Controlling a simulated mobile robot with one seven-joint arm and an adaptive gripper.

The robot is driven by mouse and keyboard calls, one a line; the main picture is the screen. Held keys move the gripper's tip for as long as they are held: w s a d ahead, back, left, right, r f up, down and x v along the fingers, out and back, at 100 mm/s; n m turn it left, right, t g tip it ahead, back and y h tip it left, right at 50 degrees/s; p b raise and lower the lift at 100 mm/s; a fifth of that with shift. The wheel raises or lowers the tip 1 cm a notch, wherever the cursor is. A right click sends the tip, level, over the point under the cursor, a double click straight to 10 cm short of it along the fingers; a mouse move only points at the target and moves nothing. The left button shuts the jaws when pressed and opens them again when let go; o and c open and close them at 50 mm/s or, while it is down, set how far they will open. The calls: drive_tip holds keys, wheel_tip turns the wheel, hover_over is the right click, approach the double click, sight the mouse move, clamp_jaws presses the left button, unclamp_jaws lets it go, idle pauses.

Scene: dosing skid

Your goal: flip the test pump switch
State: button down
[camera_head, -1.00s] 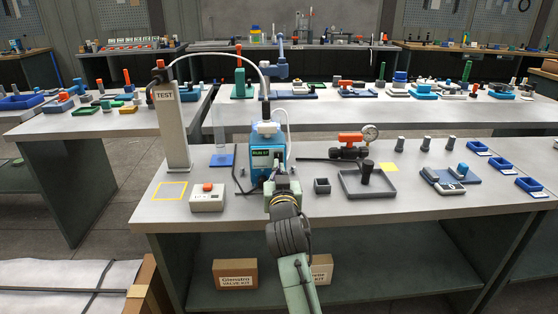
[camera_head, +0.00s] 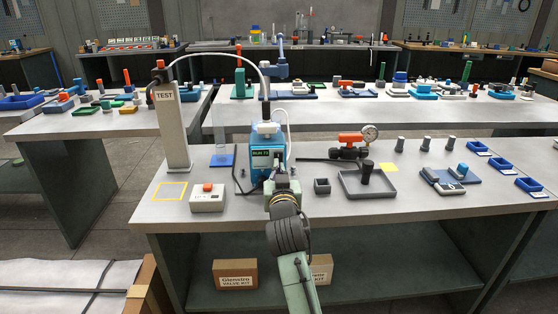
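The blue pump (camera_head: 258,150) stands on the near bench with a small dark display (camera_head: 263,154) of green text that seems to start with "RUN". A clear tube arches from it to the grey column marked TEST (camera_head: 172,125). My gripper (camera_head: 273,178) is right in front of the pump's lower face, at the end of my green arm. The wrist hides its fingertips and that part of the pump. I cannot make out the switch, nor whether the fingers touch it or are open or shut.
Left of my gripper are a white box with an orange button (camera_head: 207,198) and a yellow taped square (camera_head: 171,191). To the right are a small dark cup (camera_head: 322,186), a grey tray (camera_head: 378,191) and a red-handled valve with a gauge (camera_head: 350,143). Bare bench lies along the front edge.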

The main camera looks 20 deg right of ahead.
drive_tip(key=shift+w, duration=0.2)
drive_tip(key=b+v, duration=0.1)
drive_tip(key=v, duration=0.6)
idle(0.3)
